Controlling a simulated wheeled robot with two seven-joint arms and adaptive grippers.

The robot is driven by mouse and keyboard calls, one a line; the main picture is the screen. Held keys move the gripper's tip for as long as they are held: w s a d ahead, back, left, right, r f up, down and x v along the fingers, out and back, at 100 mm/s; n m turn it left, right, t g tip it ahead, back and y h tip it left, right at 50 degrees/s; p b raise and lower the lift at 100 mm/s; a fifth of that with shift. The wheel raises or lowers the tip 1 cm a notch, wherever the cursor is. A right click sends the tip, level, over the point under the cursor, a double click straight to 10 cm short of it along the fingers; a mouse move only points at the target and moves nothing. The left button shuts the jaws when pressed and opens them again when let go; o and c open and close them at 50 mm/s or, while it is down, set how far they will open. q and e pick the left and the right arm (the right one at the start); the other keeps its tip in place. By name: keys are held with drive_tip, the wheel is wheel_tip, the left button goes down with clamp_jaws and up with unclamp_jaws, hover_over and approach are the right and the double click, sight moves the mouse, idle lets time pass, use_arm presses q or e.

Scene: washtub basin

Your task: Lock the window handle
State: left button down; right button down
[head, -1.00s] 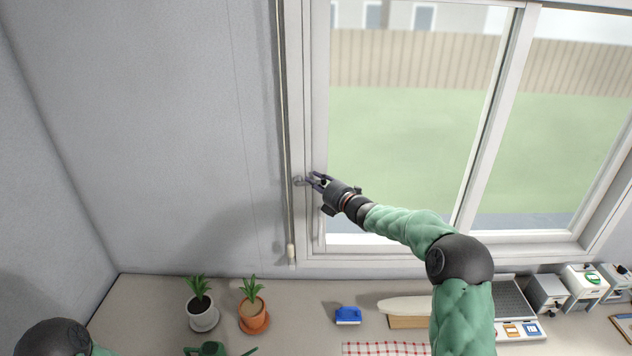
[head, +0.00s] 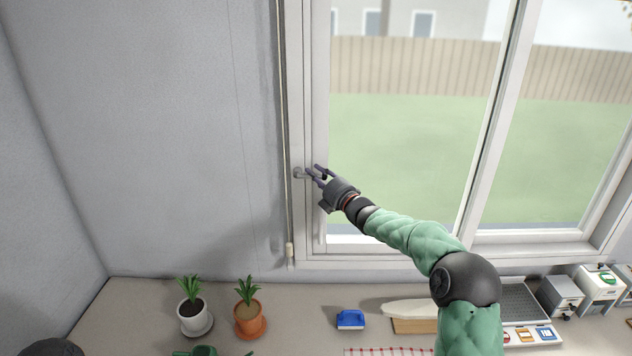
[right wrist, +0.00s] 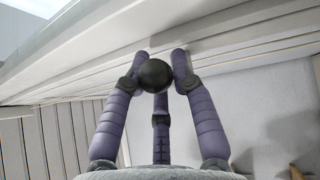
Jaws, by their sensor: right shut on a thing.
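The window handle (head: 299,173) is a small grey fitting on the left upright of the white window frame (head: 308,100). My right gripper (head: 317,173) reaches it from the right and is shut on it, its purple fingers just right of the handle's base. In the right wrist view, the purple fingers (right wrist: 157,70) close around a dark round end, which looks like the handle seen end-on. The handle's lever is mostly hidden by the fingers, so its exact angle is hard to tell. My left gripper is not in view.
A blind cord (head: 287,150) hangs just left of the handle. The wall at left is clear.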

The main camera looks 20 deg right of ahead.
drive_tip(key=c, duration=1.1)
unclamp_jaws()
drive_tip(key=shift+f, duration=0.1)
drive_tip(key=shift+d, duration=0.15)
drive_tip(key=v, duration=1.2)
